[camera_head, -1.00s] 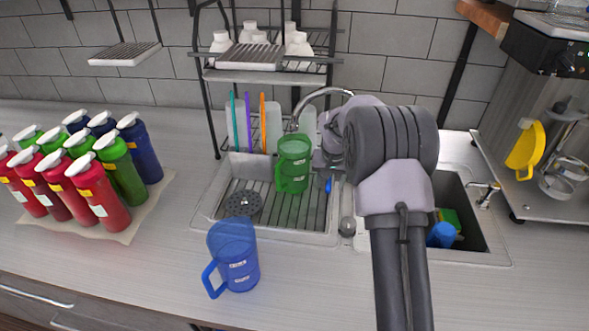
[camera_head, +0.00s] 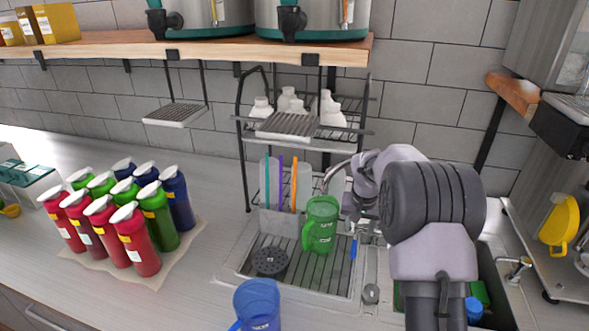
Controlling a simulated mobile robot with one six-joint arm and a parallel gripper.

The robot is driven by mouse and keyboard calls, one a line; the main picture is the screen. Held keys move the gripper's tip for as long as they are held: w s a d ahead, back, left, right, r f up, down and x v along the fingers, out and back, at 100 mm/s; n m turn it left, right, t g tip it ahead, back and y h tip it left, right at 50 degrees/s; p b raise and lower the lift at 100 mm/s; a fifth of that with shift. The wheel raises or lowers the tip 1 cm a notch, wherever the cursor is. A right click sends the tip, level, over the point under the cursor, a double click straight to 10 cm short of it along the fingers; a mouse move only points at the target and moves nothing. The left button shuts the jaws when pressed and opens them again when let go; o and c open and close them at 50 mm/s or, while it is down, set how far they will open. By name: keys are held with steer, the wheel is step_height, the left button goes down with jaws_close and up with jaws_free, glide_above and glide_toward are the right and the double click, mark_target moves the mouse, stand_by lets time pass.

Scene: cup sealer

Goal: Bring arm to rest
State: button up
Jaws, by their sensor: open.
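My arm reaches up from the bottom right over the sink. My gripper (camera_head: 352,210) is at its far end, small and partly hidden behind my own arm links, just right of the green pitcher. It is open, and I see nothing held in it. The green pitcher (camera_head: 321,226) stands upright on the ribbed drainboard (camera_head: 300,281) of the sink. A blue pitcher (camera_head: 257,305) stands on the counter in front, cut off by the bottom edge.
Several red, green and blue bottles (camera_head: 143,248) stand on a mat at left. A wire rack (camera_head: 300,148) rises behind the drainboard. A wooden shelf (camera_head: 200,68) holds large pots above. The faucet (camera_head: 335,172) is close behind my gripper. The counter (camera_head: 195,290) is clear at front left.

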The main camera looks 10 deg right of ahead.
steer(key=s+a+r+t+y+b, duration=0.1)
steer(key=s+a+r+b, duration=0.35)
steer(key=s, duration=0.45)
steer(key=s+a+r+t+b, duration=0.1)
steer(key=s+a+r+b, duration=0.2)
steer(key=s+a+r, duration=0.4)
steer(key=s+a+f+y+b, duration=0.1)
steer(key=s+a+f+b, duration=0.1)
steer(key=s, duration=0.8)
steer(key=s+a+f+t+y+b, duration=0.1)
steer(key=s+a+f+b, duration=0.2)
steer(key=s, duration=0.8)
steer(key=shift+s+a+f, duration=0.15)
steer(key=shift+a+f, duration=0.1)
steer(key=shift+f, duration=0.45)
